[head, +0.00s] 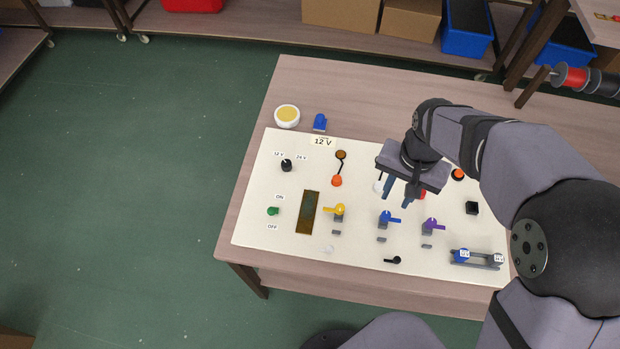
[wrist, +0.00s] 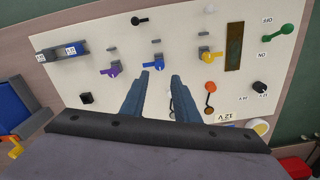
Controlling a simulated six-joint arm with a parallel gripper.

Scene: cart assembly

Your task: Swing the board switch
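The board (head: 350,255) is a white panel on the table. A small green switch (head: 273,211) sits at its left side, between the ON label (head: 279,197) and the OFF label (head: 272,227). In the wrist view the green switch (wrist: 279,33) is at the upper right, with its lever slanting; I cannot tell which label it is set to. My gripper (head: 400,198) is above the right half of the board, well to the right of the green switch. In the wrist view my gripper (wrist: 160,77) has its two fingers apart with nothing between them.
Yellow (head: 338,210), blue (head: 387,217) and purple (head: 431,224) levers stand along the board's middle. A black knob (head: 287,165) lies above the green switch. A brown strip (head: 307,212) is to its right. The board's left edge is clear.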

